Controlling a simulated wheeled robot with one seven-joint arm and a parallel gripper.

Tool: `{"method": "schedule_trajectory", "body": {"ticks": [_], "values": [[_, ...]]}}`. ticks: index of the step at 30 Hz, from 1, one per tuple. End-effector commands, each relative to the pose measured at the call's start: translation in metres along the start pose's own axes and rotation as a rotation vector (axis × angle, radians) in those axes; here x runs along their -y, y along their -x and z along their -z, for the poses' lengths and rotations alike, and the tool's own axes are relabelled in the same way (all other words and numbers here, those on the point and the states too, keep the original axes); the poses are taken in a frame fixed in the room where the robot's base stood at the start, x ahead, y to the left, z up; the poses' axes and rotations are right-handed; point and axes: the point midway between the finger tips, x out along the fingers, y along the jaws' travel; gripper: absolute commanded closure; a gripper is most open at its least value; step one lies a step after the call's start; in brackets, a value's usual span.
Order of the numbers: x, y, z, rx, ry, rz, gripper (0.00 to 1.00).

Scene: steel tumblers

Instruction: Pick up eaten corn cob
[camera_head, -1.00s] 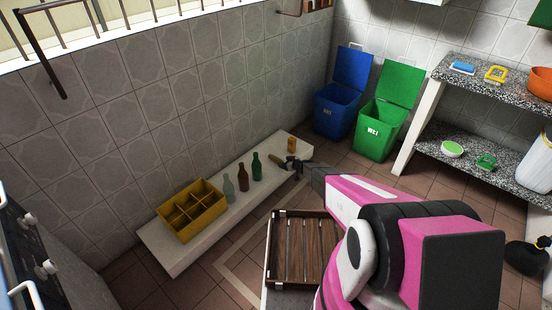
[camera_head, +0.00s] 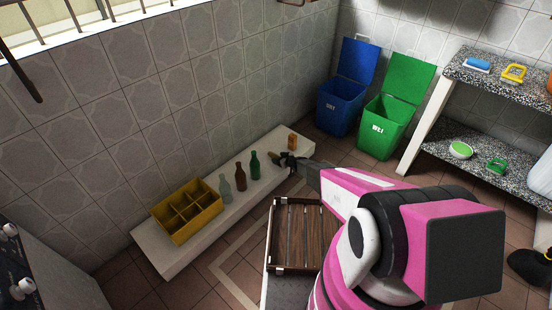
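The eaten corn cob (camera_head: 273,157) appears as a small yellowish-brown, elongated object on the white bench, to the right of the green bottle. Its right part is hidden behind my gripper. My gripper (camera_head: 286,160), small and dark at the end of my pink and white arm, is at the right end of the cob, over the bench's front edge. The fingers overlap the cob in the picture, but I cannot tell whether they are open or shut on it.
The white bench (camera_head: 165,256) also bears a yellow crate (camera_head: 186,209), several bottles including a green one (camera_head: 255,165), and an orange item (camera_head: 292,141). A wooden crate (camera_head: 300,235) stands in front. Blue (camera_head: 340,108) and green (camera_head: 385,128) bins stand open at the back.

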Motion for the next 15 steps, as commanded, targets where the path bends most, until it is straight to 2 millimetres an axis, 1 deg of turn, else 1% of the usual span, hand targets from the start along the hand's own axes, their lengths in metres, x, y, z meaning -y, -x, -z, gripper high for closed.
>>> {"method": "schedule_trajectory", "body": {"ticks": [1, 2, 3, 4, 5, 15], "values": [[-0.0001, 0.0000, 0.0001, 0.000, 0.000, 0.000, 0.48], [-0.0002, 0.0000, 0.0001, 0.000, 0.000, 0.000, 0.58], [-0.0002, 0.0000, 0.0001, 0.000, 0.000, 0.000, 0.71], [-0.0003, 0.0000, 0.0001, 0.000, 0.000, 0.000, 0.81], [-0.0003, 0.0000, 0.0001, 0.000, 0.000, 0.000, 0.83], [-0.0003, 0.0004, 0.0011, -0.001, 0.000, 0.000, 0.82]]}}
